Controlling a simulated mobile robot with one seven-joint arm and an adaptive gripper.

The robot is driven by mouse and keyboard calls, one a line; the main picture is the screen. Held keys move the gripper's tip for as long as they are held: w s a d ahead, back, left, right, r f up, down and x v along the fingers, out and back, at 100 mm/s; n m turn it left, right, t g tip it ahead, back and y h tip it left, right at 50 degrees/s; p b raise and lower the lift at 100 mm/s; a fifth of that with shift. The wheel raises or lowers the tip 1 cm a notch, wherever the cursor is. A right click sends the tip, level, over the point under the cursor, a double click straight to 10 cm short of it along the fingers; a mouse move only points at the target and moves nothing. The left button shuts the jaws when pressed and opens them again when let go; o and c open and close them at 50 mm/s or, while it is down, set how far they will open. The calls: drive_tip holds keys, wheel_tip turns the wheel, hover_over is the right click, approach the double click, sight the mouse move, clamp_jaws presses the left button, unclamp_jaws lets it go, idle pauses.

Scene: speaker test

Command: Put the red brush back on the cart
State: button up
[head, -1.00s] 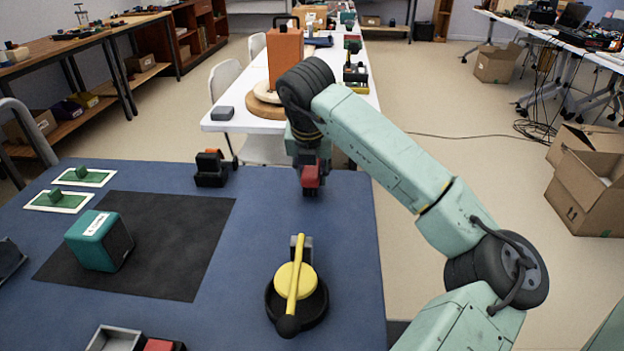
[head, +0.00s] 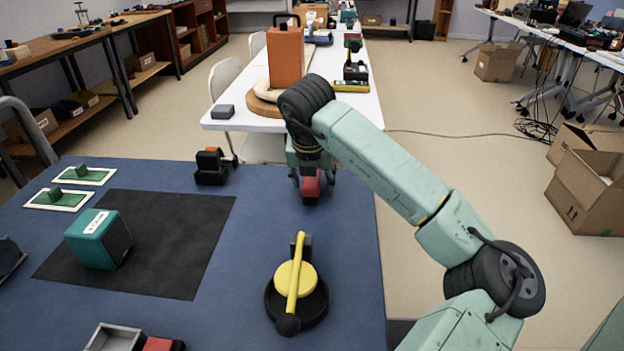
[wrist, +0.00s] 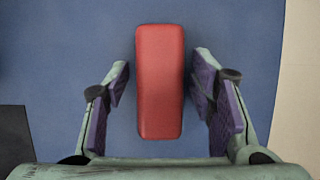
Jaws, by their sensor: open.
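The red brush (wrist: 159,80) shows in the wrist view as a long red block lying lengthwise between my two fingers. My gripper (wrist: 160,95) is open, with one finger on each side and blue surface showing between each finger and the brush. In the head view my gripper (head: 307,178) points down near the far right edge of the blue table. The red brush (head: 311,187) shows just under it, partly hidden by the gripper. I cannot tell which thing in view is the cart.
On the blue table (head: 215,300) stand a round black piece with a yellow lever (head: 294,281), a teal speaker (head: 97,239) on a black mat (head: 185,270), and a black-and-orange item (head: 210,166). A white table (head: 235,122) lies beyond. Floor is open to the right.

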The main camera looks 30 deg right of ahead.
drive_tip(key=shift+r, duration=0.25)
drive_tip(key=v, duration=1.1)
drive_tip(key=shift+s+r, duration=0.15)
drive_tip(key=shift+r, duration=0.25)
drive_tip(key=shift+a, duration=0.1)
